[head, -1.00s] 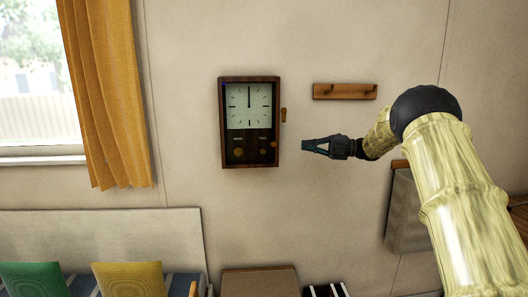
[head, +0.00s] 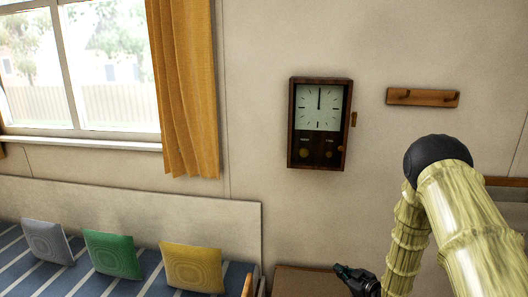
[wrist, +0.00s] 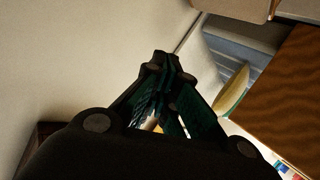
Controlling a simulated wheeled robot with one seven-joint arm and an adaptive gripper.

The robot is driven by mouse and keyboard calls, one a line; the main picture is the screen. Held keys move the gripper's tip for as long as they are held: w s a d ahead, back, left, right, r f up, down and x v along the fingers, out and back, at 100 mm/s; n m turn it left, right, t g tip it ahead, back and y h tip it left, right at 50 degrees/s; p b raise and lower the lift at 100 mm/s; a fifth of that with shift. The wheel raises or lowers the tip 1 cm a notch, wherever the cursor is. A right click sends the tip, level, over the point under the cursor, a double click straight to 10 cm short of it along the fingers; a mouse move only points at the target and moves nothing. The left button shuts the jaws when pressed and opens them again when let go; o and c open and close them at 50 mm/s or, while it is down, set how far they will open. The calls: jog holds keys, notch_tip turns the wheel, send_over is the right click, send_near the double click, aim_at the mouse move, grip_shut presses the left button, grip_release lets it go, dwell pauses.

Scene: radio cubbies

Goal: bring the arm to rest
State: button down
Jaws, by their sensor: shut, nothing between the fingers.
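My gripper (head: 357,277) is low in the head view, below the wall clock and above a brown surface. Its fingers are together and hold nothing. In the wrist view the gripper (wrist: 165,65) points away from the camera, its dark green fingers meeting near the middle. My arm is bent, with the forearm hanging down from the dark round joint. The wall clock (head: 319,122) hangs on the wall above and left of my gripper, apart from it.
A wooden hook rail (head: 423,98) is on the wall at right. A striped bench (head: 70,283) with grey (head: 47,242), green (head: 112,254) and yellow (head: 192,267) cushions runs along the left, under a window. A brown surface (head: 300,281) lies below the clock.

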jog(key=s+a+f+m+g+h, duration=0.1)
jog(key=s+f+m+g, duration=0.1)
jog(key=s+f, duration=0.5)
jog(key=s+a+f+m+g+h+p, duration=0.1)
jog(key=s+a+f+m+g+h, duration=0.15)
jog(key=s, duration=0.75)
jog(key=s+f+m+g+h, duration=0.1)
jog(key=s+f+m+g, duration=0.1)
jog(key=s+f, duration=0.5)
jog(key=s+m+g, duration=0.1)
jog(key=s+g, duration=0.1)
jog(key=s, duration=0.7)
jog(key=s+a+r+m+g+h, duration=0.1)
jog(key=s+g, duration=0.1)
jog(key=s, duration=0.8)
jog(key=s+r+m+g+p, duration=0.1)
jog(key=s+g, duration=0.1)
jog(key=s, duration=0.8)
jog(key=shift+a+h, duration=0.35)
jog(key=shift+a, duration=0.05)
